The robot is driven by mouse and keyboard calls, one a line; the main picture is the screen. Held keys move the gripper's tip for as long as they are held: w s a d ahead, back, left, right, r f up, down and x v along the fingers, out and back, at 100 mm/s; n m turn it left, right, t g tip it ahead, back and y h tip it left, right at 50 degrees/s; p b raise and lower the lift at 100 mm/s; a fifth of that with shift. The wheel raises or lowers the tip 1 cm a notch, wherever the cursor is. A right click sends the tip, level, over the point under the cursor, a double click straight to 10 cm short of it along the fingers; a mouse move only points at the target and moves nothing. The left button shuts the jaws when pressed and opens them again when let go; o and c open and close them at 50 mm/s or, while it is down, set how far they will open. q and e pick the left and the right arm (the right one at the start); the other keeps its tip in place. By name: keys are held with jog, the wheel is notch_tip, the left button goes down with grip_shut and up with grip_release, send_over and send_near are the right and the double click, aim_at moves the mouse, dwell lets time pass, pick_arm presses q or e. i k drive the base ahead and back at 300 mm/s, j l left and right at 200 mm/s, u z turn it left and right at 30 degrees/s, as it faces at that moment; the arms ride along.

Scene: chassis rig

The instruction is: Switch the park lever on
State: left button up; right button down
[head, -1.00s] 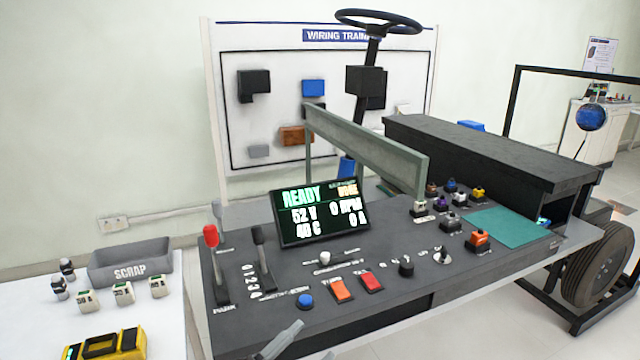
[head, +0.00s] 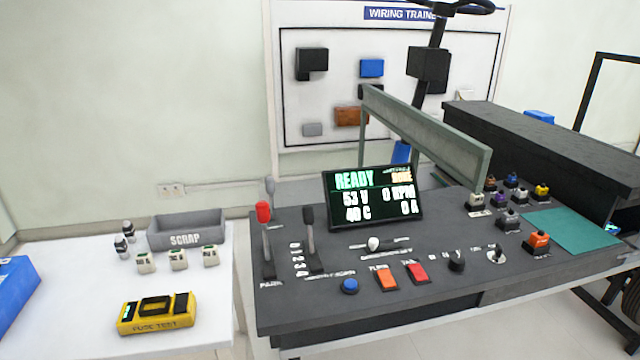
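The park lever (head: 265,232) has a red knob on a grey stem and stands at the left end of the dark control panel (head: 340,311). It stands near upright above a "PARK" label. A black-knobbed lever (head: 310,236) stands just right of it beside a column of numbers. The display (head: 374,197) behind them reads READY, 53 V, 0 RPM, 40 C and 0 A. Neither of my grippers is in the head view.
A white table on the left holds a grey SCRAP bin (head: 187,230), a yellow fuse tester (head: 156,313) and several small parts. A blue button (head: 350,286), an orange switch (head: 386,280) and a red switch (head: 416,272) sit along the panel front. A green-grey beam (head: 425,132) rises behind the display.

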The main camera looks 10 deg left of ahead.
aim_at(262, 209)
jog(key=i+l+u, duration=0.7)
jog(key=j, duration=0.1)
